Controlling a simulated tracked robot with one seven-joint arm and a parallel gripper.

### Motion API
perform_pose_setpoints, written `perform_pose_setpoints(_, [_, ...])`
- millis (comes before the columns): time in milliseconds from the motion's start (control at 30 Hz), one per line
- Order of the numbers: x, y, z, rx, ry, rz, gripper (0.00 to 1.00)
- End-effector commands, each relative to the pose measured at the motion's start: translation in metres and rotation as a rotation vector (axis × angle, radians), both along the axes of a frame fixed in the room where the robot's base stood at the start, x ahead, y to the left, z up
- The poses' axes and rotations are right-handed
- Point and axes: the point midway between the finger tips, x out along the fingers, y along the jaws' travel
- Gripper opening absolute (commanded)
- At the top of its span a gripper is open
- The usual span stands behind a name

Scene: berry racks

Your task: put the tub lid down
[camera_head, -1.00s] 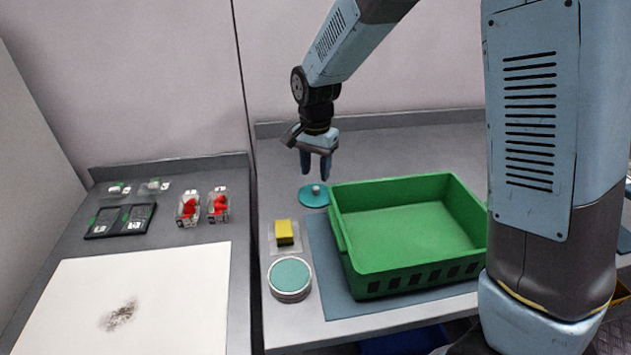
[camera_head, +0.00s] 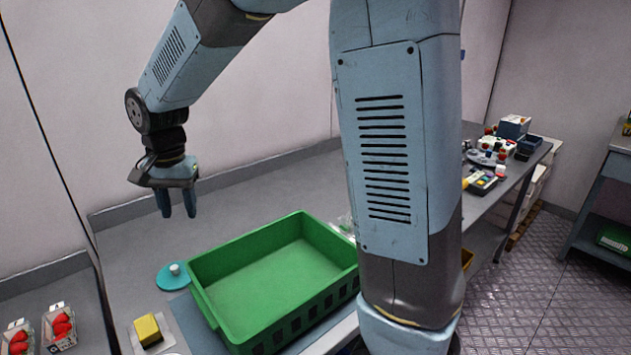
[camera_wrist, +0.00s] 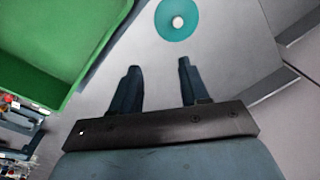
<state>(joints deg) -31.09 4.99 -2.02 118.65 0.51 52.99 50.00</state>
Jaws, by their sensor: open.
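The tub lid (camera_head: 172,277) is a round teal disc with a pale knob on top. It lies flat on the grey bench, just left of the green crate (camera_head: 283,272). The lid also shows in the wrist view (camera_wrist: 176,20), beyond my fingertips and apart from them. My gripper (camera_head: 177,214) is open and empty, in the air above the bench and higher than the lid. In the wrist view its two dark fingers (camera_wrist: 157,74) stand apart with nothing between them.
A yellow sponge (camera_head: 148,330) lies in front of the lid. Punnets of red berries (camera_head: 59,327) stand on the left bench. Gadgets with coloured knobs (camera_head: 490,160) crowd the bench at right.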

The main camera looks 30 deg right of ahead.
Motion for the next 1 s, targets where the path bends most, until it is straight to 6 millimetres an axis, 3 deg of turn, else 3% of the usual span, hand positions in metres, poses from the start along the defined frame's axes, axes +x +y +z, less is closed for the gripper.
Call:
perform_pose_setpoints(200, [-0.021, -0.061, 0.040, 0.027, -0.080, 0.059, 0.45])
perform_pose_setpoints(500, [-0.064, -0.132, 0.077, 0.026, -0.193, 0.147, 0.45])
perform_pose_setpoints(1000, [-0.157, -0.217, 0.101, -0.062, -0.379, 0.289, 0.45])
